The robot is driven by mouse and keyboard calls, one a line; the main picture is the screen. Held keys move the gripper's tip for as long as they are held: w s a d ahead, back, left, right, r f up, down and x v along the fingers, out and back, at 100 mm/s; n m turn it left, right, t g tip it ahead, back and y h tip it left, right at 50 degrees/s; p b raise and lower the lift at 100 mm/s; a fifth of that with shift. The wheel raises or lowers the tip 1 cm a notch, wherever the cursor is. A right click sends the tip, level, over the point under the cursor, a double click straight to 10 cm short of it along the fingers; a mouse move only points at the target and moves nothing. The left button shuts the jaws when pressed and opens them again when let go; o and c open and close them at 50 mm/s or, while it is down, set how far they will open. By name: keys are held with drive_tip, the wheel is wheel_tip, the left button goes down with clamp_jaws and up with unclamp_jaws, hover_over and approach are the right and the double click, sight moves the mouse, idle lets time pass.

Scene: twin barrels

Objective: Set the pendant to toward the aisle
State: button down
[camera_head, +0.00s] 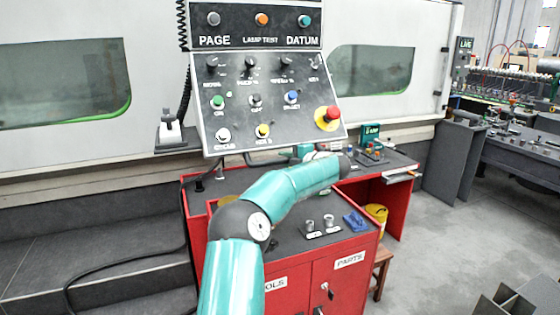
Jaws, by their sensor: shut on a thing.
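The pendant (268,92) is a light grey control panel with a dark upper strip marked PAGE, LAMP TEST and DATUM. It hangs in front of the white machine, its face turned toward my camera and tilted. It carries knobs, coloured buttons and a red stop button on a yellow base. My teal arm rises from the bottom, bends at a dark elbow and runs right to a dark joint, then turns back left beneath the panel's lower edge. My gripper's fingers are hidden there, behind or under the panel, so its contact with the pendant cannot be seen.
A red cabinet (345,278) with a grey top stands below, holding small metal parts and a blue item (355,221). A second red bench (400,163) stands behind. A dark coiled cable (184,85) hangs left of the pendant. Grey floor (440,250) is open at right.

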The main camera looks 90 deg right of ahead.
drive_tip(key=shift+s+d+y, duration=0.2)
drive_tip(key=shift+s+y, duration=0.1)
drive_tip(key=shift+s, duration=0.2)
drive_tip(key=c, duration=1.6)
unclamp_jaws()
drive_tip(key=shift+o, duration=0.2)
drive_tip(key=shift+d, duration=0.15)
drive_tip(key=shift+s+a, duration=0.2)
drive_tip(key=shift+a, duration=0.15)
drive_tip(key=v, duration=1.3)
